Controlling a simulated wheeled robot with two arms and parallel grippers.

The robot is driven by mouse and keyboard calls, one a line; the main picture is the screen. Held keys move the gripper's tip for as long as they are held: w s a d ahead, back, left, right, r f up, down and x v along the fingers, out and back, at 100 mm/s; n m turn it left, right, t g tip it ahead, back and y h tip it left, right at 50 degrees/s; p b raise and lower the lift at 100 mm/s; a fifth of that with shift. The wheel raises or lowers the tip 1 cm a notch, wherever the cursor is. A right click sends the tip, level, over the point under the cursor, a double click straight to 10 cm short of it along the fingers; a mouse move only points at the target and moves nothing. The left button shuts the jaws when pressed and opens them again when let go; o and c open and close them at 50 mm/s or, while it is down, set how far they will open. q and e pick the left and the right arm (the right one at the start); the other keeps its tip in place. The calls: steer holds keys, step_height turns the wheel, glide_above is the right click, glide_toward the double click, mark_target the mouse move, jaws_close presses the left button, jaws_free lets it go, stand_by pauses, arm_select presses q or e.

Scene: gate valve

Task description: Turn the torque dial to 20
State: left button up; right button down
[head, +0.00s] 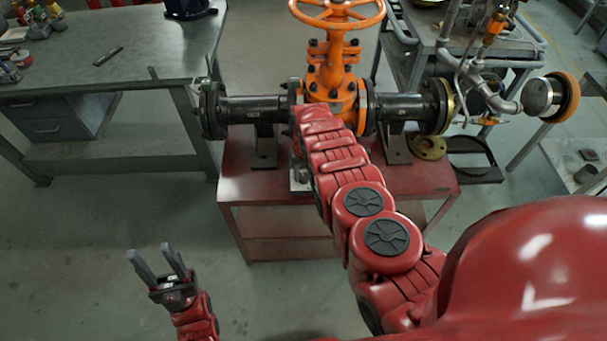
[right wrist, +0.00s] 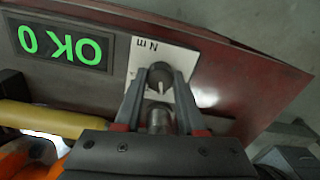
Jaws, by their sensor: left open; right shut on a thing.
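The torque dial (right wrist: 160,77) is a small dark round knob on a white plate marked "N m", upside down in the right wrist view. A pale mark on the knob points toward the bottom of the picture. My right gripper (right wrist: 159,83) is shut on the dial, one finger on each side. Beside the dial, a dark display (right wrist: 62,45) shows green upside-down characters, an OK and a 0. In the head view my right arm reaches to the valve stand and its gripper cannot be made out. My left gripper (head: 158,257) is open and empty above the floor.
The orange gate valve (head: 335,75) with black flanged pipes stands on a red stand (head: 245,190). A workbench (head: 140,55) is at the left and a metal cart (head: 415,55) at the back right. A yellow bar (right wrist: 50,115) lies left of my right gripper. Floor around my left gripper is clear.

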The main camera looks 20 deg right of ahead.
steer(key=m+b, duration=0.1)
steer(key=m, duration=0.1)
steer(key=shift+w+m, duration=0.1)
steer(key=shift+m, duration=0.3)
steer(key=m, duration=0.2)
steer(key=shift+f+m+b, duration=0.1)
steer(key=shift+m+b, duration=0.2)
steer(key=shift+b, duration=0.05)
steer(key=shift+m+b, duration=0.4)
steer(key=shift+m, duration=1.2)
steer(key=c, duration=0.5)
jaws_free()
